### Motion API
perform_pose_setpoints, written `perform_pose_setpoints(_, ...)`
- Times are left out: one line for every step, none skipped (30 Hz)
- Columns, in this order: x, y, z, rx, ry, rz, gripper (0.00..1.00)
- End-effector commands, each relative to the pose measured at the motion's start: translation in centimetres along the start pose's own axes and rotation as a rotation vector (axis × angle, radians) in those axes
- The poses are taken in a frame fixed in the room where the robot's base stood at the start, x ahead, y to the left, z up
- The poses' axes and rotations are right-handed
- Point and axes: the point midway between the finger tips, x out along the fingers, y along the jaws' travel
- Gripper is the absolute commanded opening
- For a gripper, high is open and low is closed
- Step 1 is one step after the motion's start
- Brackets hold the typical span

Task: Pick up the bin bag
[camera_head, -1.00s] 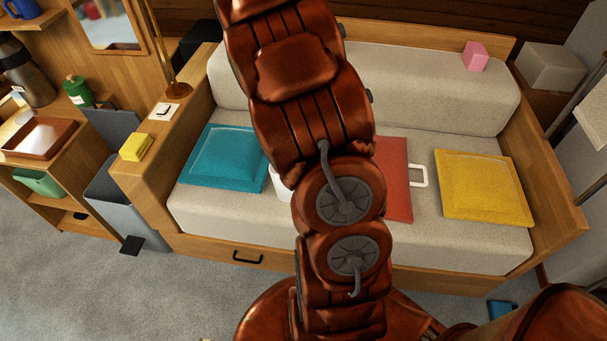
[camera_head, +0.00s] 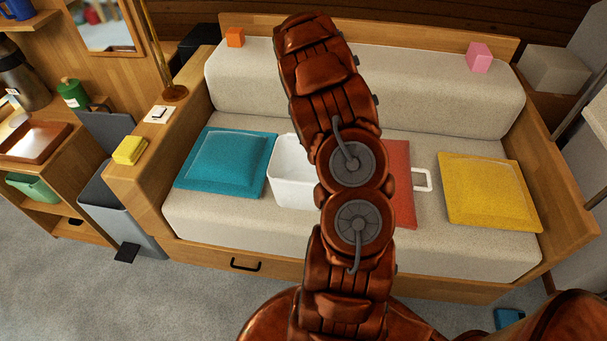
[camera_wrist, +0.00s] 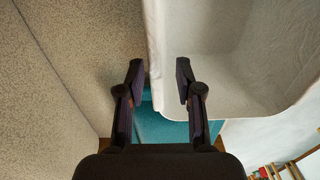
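A white open-topped thing with thin walls, which looks like the bin bag (camera_head: 292,188), stands on the sofa seat between the teal cushion (camera_head: 225,161) and my arm. My arm hides its right part in the head view. In the wrist view the white bag (camera_wrist: 225,70) fills the upper right, and its near wall edge runs down between my fingertips. My gripper (camera_wrist: 160,75) is open, with one finger on each side of that wall. The fingers look apart from it, though contact is hard to tell. My gripper is hidden in the head view.
The sofa seat (camera_head: 330,233) also bears a red cushion (camera_head: 402,200), partly behind my arm, a white loop (camera_head: 428,181) and a yellow cushion (camera_head: 488,190). An orange cube (camera_head: 235,37) and a pink cube (camera_head: 479,57) sit on the backrest. A grey bin (camera_head: 120,215) stands left.

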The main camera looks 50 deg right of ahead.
Motion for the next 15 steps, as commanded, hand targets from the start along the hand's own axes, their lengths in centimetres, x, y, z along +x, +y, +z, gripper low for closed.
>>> perform_pose_setpoints(0.4,0.0,0.1,0.000,-0.001,-0.001,0.35)
perform_pose_setpoints(0.5,0.0,0.1,0.000,-0.001,0.000,0.35)
perform_pose_setpoints(0.7,0.0,0.1,0.000,-0.001,0.001,0.35)
perform_pose_setpoints(0.8,0.0,0.2,0.001,-0.001,0.001,0.35)
perform_pose_setpoints(1.0,0.0,0.2,0.001,-0.001,0.001,0.35)
perform_pose_setpoints(1.4,0.0,0.4,0.003,0.000,0.000,0.35)
perform_pose_setpoints(1.7,0.0,0.5,0.004,0.000,-0.001,0.35)
perform_pose_setpoints(2.1,0.0,0.6,0.004,-0.001,-0.002,0.35)
perform_pose_setpoints(2.6,-0.1,0.7,0.002,-0.002,-0.003,0.35)
perform_pose_setpoints(3.1,-0.1,0.9,0.002,-0.002,-0.004,0.35)
perform_pose_setpoints(3.5,-0.1,1.0,0.003,-0.002,-0.005,0.35)
perform_pose_setpoints(4.1,-0.1,1.0,0.002,-0.002,-0.004,0.35)
perform_pose_setpoints(4.5,-0.1,0.9,0.001,-0.001,-0.003,0.35)
perform_pose_setpoints(4.8,-0.1,0.9,0.001,-0.001,-0.001,0.35)
perform_pose_setpoints(5.2,0.0,0.9,0.001,-0.001,0.000,0.35)
